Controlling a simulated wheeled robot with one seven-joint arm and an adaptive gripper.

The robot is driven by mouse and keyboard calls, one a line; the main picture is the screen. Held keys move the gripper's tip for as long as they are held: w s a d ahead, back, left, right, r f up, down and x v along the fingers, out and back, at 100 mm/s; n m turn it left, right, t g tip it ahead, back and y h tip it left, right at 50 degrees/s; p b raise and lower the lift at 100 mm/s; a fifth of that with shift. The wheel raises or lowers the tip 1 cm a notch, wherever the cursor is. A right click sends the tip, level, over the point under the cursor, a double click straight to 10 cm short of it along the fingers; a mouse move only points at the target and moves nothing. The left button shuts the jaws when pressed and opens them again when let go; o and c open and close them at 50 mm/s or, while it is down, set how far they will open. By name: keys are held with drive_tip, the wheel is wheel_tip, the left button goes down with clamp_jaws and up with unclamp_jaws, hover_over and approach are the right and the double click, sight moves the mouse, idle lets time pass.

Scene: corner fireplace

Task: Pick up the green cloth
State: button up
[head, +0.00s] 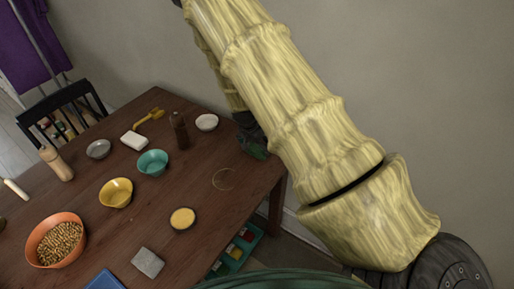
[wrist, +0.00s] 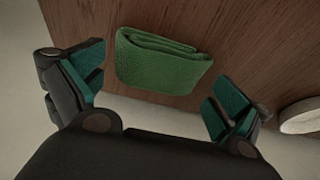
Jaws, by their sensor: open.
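The green cloth (wrist: 163,62) lies folded on the brown wooden table (wrist: 240,25) near its edge in the wrist view. My gripper (wrist: 160,90) is open and empty, with its teal-padded fingers spread to the left and right of the cloth and apart from it. In the head view my gripper (head: 252,143) is mostly hidden behind my arm at the table's right edge. A little dark green shows there, but I cannot tell cloth from finger pad.
A white bowl (head: 206,122), a dark bottle (head: 180,131), a teal bowl (head: 153,162) and a clear round dish (head: 223,180) stand left of my gripper. A yellow bowl (head: 116,194) and an orange bowl (head: 40,240) stand farther left. A wall is behind.

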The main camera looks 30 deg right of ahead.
drive_tip(key=shift+d+f, duration=0.1)
drive_tip(key=shift+f, duration=0.2)
drive_tip(key=c, duration=0.6)
drive_tip(key=shift+r, duration=0.1)
drive_tip(key=shift+w+r+b, duration=0.1)
drive_tip(key=shift+r+b, duration=0.25)
drive_tip(key=shift+r, duration=0.2)
drive_tip(key=shift+r+b, duration=0.5)
drive_tip(key=shift+r, duration=0.45)
drive_tip(key=s+a+b, duration=0.1)
drive_tip(key=s+a, duration=0.2)
drive_tip(key=a, duration=0.1)
drive_tip(key=s+a+r+b, duration=0.1)
drive_tip(key=s+a, duration=0.2)
drive_tip(key=a, duration=0.1)
drive_tip(key=s+a+r+b, duration=0.1)
drive_tip(key=s+a, duration=0.2)
drive_tip(key=a, duration=0.2)
drive_tip(key=shift+s+b, duration=0.35)
drive_tip(key=shift+s, duration=0.05)
